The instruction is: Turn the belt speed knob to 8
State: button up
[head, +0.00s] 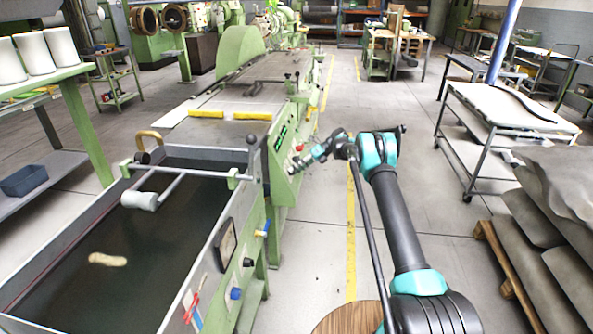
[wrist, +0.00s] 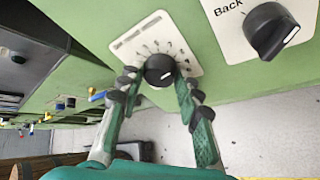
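The belt speed knob (wrist: 160,70) is a round black dial on a white scale plate (wrist: 135,40), fixed to a green machine panel. Small marks ring it, too small to read, and a short pale pointer line shows toward its lower right. In the wrist view my gripper (wrist: 156,80) has its two green fingers on either side of the knob, with a small gap visible at the left finger, so it looks open around it. In the head view my gripper (head: 306,160) is at the green machine's side panel, and the knob cannot be made out there.
A second black knob (wrist: 270,28) on a plate reading "Back" sits to the right in the wrist view. The long green machine (head: 285,135) and a dark-bottomed tank (head: 150,250) stand at left. Open floor (head: 330,240) lies beside them.

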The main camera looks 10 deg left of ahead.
jog(key=shift+o, duration=1.4)
jog(key=v, duration=1.2)
jog(key=shift+w, duration=0.1)
